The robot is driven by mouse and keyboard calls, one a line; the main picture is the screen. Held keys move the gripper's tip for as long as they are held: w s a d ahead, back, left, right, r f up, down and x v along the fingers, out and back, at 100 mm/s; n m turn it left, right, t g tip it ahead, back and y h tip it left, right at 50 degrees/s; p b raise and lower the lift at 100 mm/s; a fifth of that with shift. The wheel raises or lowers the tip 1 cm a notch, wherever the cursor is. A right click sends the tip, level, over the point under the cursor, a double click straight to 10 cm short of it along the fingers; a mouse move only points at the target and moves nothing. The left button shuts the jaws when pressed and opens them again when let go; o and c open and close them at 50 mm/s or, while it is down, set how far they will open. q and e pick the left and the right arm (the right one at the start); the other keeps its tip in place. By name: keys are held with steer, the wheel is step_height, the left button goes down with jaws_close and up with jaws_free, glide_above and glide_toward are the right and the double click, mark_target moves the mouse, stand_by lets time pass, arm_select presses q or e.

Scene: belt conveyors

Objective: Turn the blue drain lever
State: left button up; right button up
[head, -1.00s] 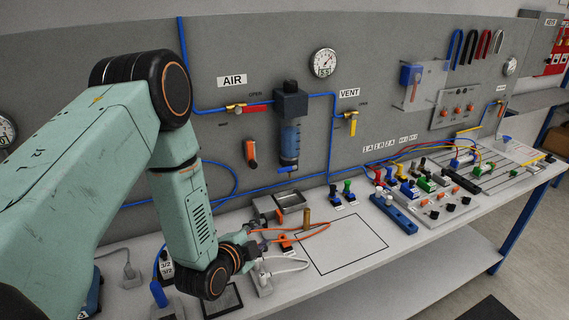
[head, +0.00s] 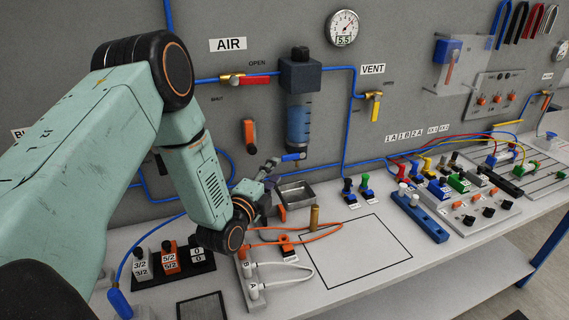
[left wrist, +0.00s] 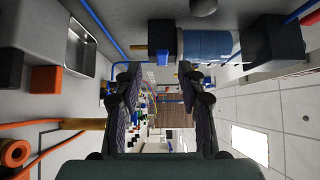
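The blue drain lever (head: 292,157) sticks out sideways under the clear blue-tinted filter bowl (head: 299,124) on the grey wall panel. My left gripper (head: 272,166) is just left of the lever at about its height, and its tips look close to it in the head view. I cannot tell whether they touch. In the left wrist view my left gripper (left wrist: 155,88) has its two fingers wide apart with nothing clearly held between them. My right gripper is not in view.
A metal tray (head: 297,195) sits below the bowl. A red-handled air valve (head: 246,81) and a yellow-handled vent valve (head: 375,106) are on the panel. The outlined bench square (head: 358,252) is clear.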

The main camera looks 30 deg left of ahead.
mark_target(287, 160)
arm_select(q)
steer(key=w, duration=0.5)
steer(key=shift+w+d+r, duration=0.1)
steer(key=shift+w+d, duration=0.05)
steer(key=shift+d, duration=0.1)
steer(key=shift+w+a, duration=0.25)
steer(key=shift+a, duration=0.05)
steer(key=shift+s+d+r, duration=0.1)
steer(key=shift+s, duration=0.15)
steer(key=shift+d+r, duration=0.1)
steer(key=shift+d, duration=0.05)
steer(key=shift+c, duration=1.1)
steer(key=shift+w+f, duration=0.25)
steer(key=shift+w, duration=0.05)
steer(key=c, duration=0.3)
steer(key=shift+c, duration=0.8)
steer(key=shift+s, duration=0.15)
jaws_close()
